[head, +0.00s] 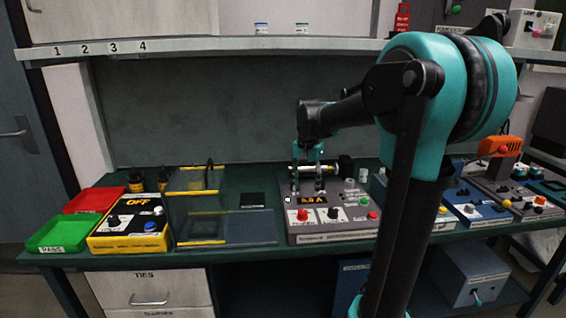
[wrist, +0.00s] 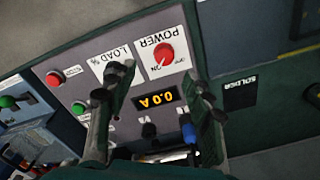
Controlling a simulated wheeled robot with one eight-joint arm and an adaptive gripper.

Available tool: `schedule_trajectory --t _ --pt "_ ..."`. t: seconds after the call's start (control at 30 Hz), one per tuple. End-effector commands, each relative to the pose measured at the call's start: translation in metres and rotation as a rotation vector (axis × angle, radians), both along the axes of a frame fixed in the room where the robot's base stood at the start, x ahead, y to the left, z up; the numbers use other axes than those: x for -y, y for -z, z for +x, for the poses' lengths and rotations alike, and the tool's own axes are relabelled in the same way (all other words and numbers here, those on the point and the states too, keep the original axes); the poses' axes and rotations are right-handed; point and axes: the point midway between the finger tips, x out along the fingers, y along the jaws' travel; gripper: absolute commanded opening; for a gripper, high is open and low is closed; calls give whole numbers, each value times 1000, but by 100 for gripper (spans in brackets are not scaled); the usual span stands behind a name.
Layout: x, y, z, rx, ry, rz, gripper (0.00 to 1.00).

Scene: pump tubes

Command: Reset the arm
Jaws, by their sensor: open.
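My gripper (head: 308,188) is at the end of my arm, pointing down over the grey power-supply box (head: 335,238) on the bench. In the wrist view its two fingers (wrist: 160,106) are spread apart with nothing between their tips. The box's panel shows behind them, with a red POWER knob (wrist: 164,54), a LOAD knob (wrist: 118,68) and an orange display (wrist: 156,98) reading 0.0 A. A pale cylinder with a yellowish part (wrist: 172,156) lies at the wrist view's bottom edge, partly hidden; I cannot tell whether it touches my gripper.
Left on the bench are a green PASS tray (head: 58,233), a red tray (head: 94,200), a yellow box marked OFF (head: 130,226) and a clear guard (head: 195,215). A blue box (head: 472,208) stands right. A shelf (head: 200,47) runs above.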

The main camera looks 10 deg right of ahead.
Motion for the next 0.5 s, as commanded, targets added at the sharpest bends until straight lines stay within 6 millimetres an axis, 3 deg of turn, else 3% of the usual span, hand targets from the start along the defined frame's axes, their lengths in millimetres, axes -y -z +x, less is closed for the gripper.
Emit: schedule_trajectory --t 0.3,0.5 --pt "26 110 -123 206 -326 -39 51" --pt "33 160 -185 300 -484 -89 51"
